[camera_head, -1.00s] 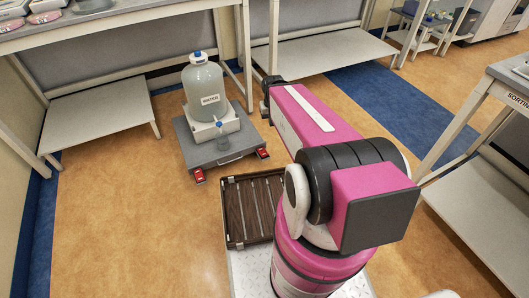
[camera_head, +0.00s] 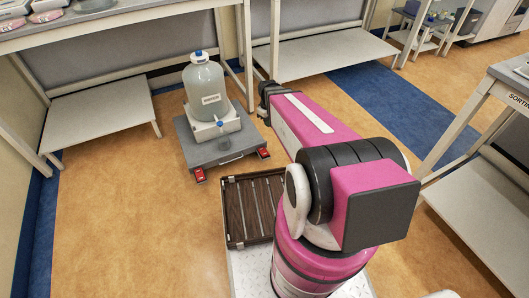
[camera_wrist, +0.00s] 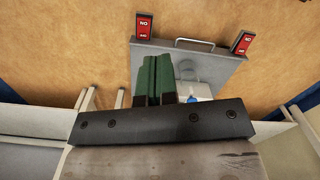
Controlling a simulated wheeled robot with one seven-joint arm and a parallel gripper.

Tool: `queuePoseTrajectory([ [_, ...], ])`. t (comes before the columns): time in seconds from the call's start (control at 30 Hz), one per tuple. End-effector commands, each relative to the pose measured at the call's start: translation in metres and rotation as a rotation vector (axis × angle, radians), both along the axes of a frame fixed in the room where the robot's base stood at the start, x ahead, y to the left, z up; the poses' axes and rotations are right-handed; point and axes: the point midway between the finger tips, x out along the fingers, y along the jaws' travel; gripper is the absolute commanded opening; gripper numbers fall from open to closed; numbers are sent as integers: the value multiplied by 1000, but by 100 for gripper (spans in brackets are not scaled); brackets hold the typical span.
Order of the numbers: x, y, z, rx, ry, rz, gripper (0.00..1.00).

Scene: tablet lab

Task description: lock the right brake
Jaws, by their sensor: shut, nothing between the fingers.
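The grey cart (camera_head: 240,146) stands on the floor left of my arm, with a red brake pedal at each near corner. The right brake (camera_head: 263,153) is at the right corner and the left brake (camera_head: 199,175) at the left corner. In the wrist view, which shows the cart upside down, the right brake (camera_wrist: 143,26) is at upper left and the left brake (camera_wrist: 242,42) at upper right. My gripper (camera_wrist: 155,60) shows green fingers closed together, with nothing between them. It appears above the cart and apart from both pedals. Its fingers are hidden in the head view.
A large water jug (camera_head: 204,88) stands on a white base on the cart. The cart's handle (camera_head: 230,160) lies between the pedals. A brown slatted tray (camera_head: 233,212) is in front of the cart. Benches stand behind and right. Floor is open to the left.

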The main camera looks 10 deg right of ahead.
Motion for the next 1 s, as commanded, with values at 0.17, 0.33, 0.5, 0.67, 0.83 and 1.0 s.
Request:
queuePoseTrajectory([
  [0.17, 44, 0, -48, 11, 31, 286, 0],
  [0.33, 76, 0, -92, 27, 59, 565, 0],
  [0.5, 106, 1, -137, 51, 88, 837, 0],
  [0.67, 125, 1, -172, 75, 109, 1048, 0],
  [0.83, 135, 1, -194, 93, 121, 1186, 0],
  [1.0, 137, 1, -200, 99, 125, 1231, 0],
])
